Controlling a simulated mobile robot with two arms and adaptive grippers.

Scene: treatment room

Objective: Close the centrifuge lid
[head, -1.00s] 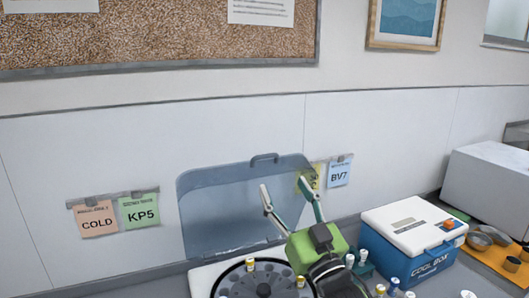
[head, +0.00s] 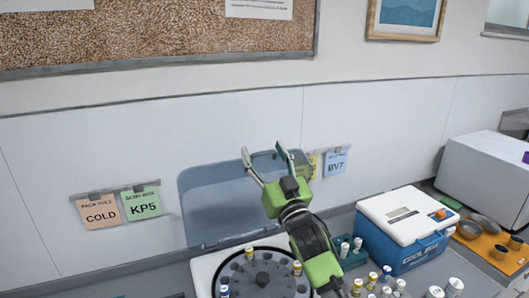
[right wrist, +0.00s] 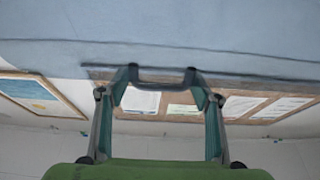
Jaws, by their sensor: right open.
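The centrifuge lid (head: 212,205) is a see-through blue-grey panel standing open and upright behind the centrifuge (head: 204,268). The centrifuge has a white body and a dark round rotor (head: 240,284) with several capped tubes. My right gripper (head: 263,150) is open at the lid's top edge, with one finger on each side of the handle area. In the right wrist view, the lid (right wrist: 160,28) fills the top, and its dark handle (right wrist: 163,74) lies between the spread fingertips (right wrist: 162,80). I cannot tell whether the fingers touch it. My left gripper is not in view.
A blue cool box (head: 400,240) with a white lid stands right of the centrifuge. Several small vials (head: 386,272) stand before it. An orange mat (head: 484,247) with metal bowls lies farther right. The wall is close behind the lid.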

